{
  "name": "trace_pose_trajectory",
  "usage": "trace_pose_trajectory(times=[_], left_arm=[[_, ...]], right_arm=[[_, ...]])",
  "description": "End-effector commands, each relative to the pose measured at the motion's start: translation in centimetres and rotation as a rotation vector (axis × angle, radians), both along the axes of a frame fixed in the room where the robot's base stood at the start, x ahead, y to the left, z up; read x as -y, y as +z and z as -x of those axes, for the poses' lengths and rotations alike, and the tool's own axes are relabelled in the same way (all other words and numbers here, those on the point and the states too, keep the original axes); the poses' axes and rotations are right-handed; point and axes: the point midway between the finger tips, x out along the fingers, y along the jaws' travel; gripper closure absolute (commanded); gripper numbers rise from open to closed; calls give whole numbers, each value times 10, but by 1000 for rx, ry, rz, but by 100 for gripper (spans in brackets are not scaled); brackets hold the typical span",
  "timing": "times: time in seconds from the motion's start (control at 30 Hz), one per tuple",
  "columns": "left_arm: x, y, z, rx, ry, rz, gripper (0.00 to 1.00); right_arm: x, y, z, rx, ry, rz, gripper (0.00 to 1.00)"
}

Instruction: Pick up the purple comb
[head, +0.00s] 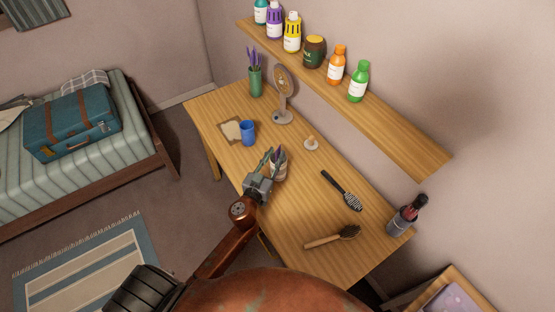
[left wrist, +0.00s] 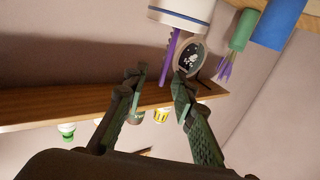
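The purple comb (left wrist: 172,52) stands in a pale cup (head: 279,172) on the wooden desk. The cup also shows, upside down, at the top of the left wrist view (left wrist: 182,18). In the head view the comb is small and partly hidden by my left gripper (head: 271,160). In the left wrist view my left gripper (left wrist: 160,88) is open. Its fingers stand on either side of the comb's free end with visible gaps, so it holds nothing. My right gripper is in neither view.
A shelf (head: 400,138) with several bottles runs above the desk's back.

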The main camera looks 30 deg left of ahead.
Motion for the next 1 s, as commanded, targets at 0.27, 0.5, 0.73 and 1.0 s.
trace_pose_trajectory(times=[0.27, 0.5, 0.73, 1.0], left_arm=[[-4, -1, -33, -1, 0, -2, 75], [-4, -1, -34, -1, 0, 0, 75], [-4, -1, -34, -1, 1, 0, 91], [-4, -1, -34, -1, 1, 0, 100]], right_arm=[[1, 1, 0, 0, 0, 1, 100], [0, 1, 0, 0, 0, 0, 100], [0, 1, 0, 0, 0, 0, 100], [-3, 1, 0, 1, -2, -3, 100]])
